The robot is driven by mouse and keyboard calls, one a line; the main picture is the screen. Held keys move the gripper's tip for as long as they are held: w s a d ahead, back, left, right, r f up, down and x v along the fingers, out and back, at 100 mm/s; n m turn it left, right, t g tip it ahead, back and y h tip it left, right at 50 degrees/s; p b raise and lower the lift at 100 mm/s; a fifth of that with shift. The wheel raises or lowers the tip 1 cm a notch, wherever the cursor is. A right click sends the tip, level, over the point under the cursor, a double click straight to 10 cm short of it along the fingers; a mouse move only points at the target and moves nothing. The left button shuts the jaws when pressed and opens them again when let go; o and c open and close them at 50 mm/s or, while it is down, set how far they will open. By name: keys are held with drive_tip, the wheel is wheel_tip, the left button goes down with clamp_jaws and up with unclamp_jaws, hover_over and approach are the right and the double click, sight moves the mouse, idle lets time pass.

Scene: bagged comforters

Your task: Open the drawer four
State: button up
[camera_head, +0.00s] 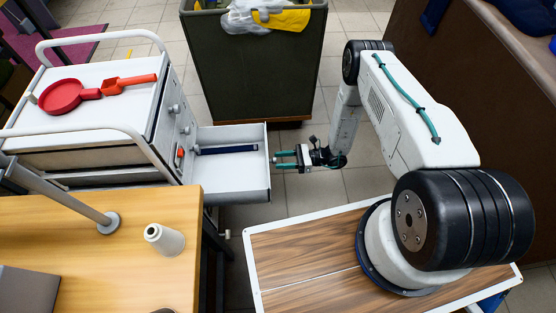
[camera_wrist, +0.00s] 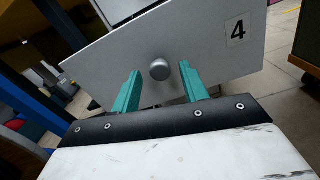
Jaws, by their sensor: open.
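Drawer four stands pulled out from the white cart, its inside (camera_head: 232,180) in view in the head view. Its grey front panel (camera_wrist: 110,55) carries a "4" label (camera_wrist: 237,29) in the wrist view. A round grey knob (camera_wrist: 159,70) sits on the panel; in the head view it cannot be made out. My gripper (camera_head: 275,160) is just outside the drawer front. Its two teal fingers (camera_wrist: 160,73) are apart, one on each side of the knob, with a visible gap on both sides. Whether the tips touch the panel I cannot tell.
A dark blue object (camera_head: 225,150) lies in the drawer. The white cart (camera_head: 105,157) carries a red pan (camera_head: 62,96) and an orange-red scoop (camera_head: 128,83). A dark green bin (camera_head: 252,75) stands behind. A wooden table (camera_head: 110,270) with a white spool (camera_head: 165,239) is at lower left.

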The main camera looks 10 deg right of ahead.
drive_tip(key=d, duration=0.3)
drive_tip(key=s+d, duration=0.1)
drive_tip(key=d, duration=0.1)
drive_tip(key=shift+d, duration=0.3)
